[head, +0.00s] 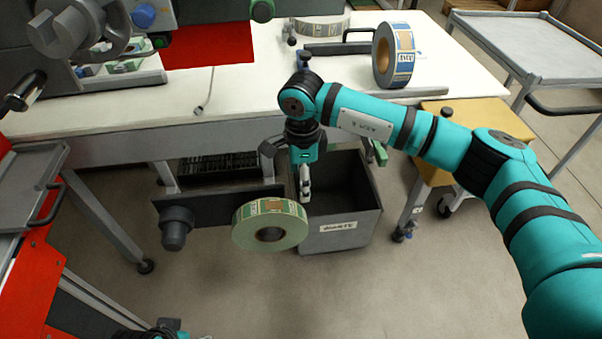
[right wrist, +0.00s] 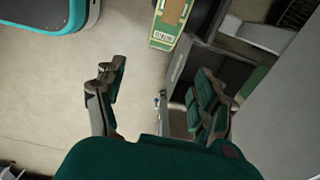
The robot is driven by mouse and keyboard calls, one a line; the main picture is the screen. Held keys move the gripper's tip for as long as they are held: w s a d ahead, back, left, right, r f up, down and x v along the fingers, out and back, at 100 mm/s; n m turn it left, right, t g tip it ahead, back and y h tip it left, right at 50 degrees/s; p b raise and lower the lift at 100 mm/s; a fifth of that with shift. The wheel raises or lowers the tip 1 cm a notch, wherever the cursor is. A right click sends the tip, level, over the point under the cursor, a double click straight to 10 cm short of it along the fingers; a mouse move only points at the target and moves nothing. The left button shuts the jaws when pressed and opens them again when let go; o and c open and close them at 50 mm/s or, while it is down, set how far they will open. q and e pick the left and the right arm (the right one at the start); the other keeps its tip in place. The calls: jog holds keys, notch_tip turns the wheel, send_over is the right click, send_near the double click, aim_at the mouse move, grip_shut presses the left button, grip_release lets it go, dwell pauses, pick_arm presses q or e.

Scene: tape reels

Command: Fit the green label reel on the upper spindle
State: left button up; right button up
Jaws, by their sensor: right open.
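The green label reel (head: 270,225) hangs at the right end of a dark bar below the table in the head view, with its dark core facing forward. Its green-edged labelled rim also shows at the top of the right wrist view (right wrist: 169,24). My right gripper (head: 305,192) points down just behind and right of the reel. In the right wrist view its fingers (right wrist: 161,72) are spread with nothing between them. A dark, bare hub (head: 175,228) is at the bar's left end. A metal-tipped rod (head: 24,92) sticks out at the upper left; I cannot tell whether it is the upper spindle.
A grey labelled bin (head: 340,238) stands right below my right gripper. The white table (head: 240,100) carries a blue-edged reel (head: 393,55) and another reel (head: 318,26) lying flat. Red machine panels are at the left. A grey cart (head: 530,45) stands at the right.

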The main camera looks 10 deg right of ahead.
send_over(301, 213)
notch_tip(301, 213, down, 6)
jog(key=shift+d+r+b, duration=0.1)
jog(key=shift+r+b, duration=0.15)
jog(key=shift+b, duration=0.15)
pick_arm(q)
jog(key=shift+s+a+r+b, duration=0.1)
jog(key=shift+s+r+b, duration=0.25)
jog(key=shift+b, duration=0.5)
pick_arm(e)
notch_tip(301, 213, down, 10)
jog(key=shift+f, duration=0.2)
pick_arm(q)
jog(key=shift+f, duration=0.1)
